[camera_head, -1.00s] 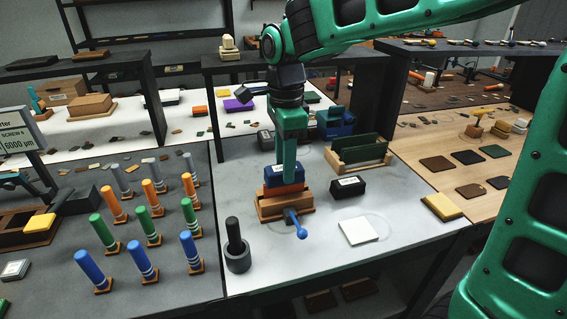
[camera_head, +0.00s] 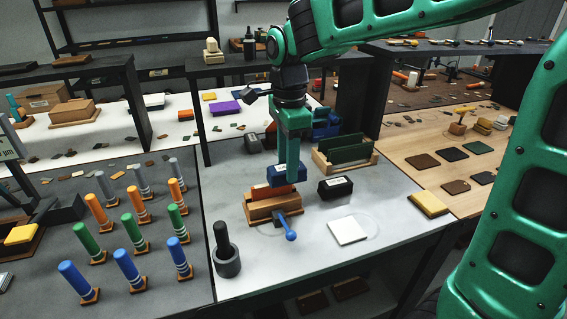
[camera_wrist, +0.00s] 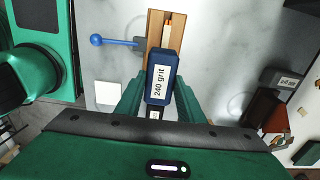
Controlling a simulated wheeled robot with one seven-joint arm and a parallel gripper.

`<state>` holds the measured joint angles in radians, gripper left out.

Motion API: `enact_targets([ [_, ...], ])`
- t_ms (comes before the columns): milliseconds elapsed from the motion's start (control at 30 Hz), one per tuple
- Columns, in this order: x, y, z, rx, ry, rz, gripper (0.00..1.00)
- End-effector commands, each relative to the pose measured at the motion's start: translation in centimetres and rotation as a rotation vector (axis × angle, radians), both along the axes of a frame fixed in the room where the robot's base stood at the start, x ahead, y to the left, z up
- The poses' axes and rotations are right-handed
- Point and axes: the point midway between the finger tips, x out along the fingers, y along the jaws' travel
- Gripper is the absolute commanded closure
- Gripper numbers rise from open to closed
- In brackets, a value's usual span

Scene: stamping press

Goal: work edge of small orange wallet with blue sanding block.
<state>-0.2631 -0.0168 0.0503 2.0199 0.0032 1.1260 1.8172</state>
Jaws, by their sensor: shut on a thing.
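The small orange wallet (camera_head: 263,196) stands edge up in a wooden clamp (camera_head: 262,213) with a blue ball-ended handle (camera_head: 290,236). In the wrist view its narrow edge (camera_wrist: 167,32) shows in the clamp, the rest hidden under the block. My gripper (camera_head: 291,168) is shut on the blue sanding block (camera_head: 287,176), which reads "240 grit" in the wrist view (camera_wrist: 164,78). The block is over the right part of the wallet and overhangs the clamp's right end. It looks on or just above the wallet's edge; I cannot tell contact for sure.
A black labelled block (camera_head: 335,188) and a white square (camera_head: 348,231) lie to the right. A dark cup with a rod (camera_head: 227,262) stands front left. A wooden rack with green panels (camera_head: 345,153) is behind. Several coloured pegs (camera_head: 130,270) stand left.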

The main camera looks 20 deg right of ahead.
Motion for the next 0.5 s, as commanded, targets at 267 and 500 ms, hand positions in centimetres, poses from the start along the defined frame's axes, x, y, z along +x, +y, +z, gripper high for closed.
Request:
enact_targets([
  [267,0.0,0.4,-0.1,-0.001,0.001,0.000,0.97],
  [500,-0.1,1.8,-0.1,-0.001,0.002,0.000,0.97],
])
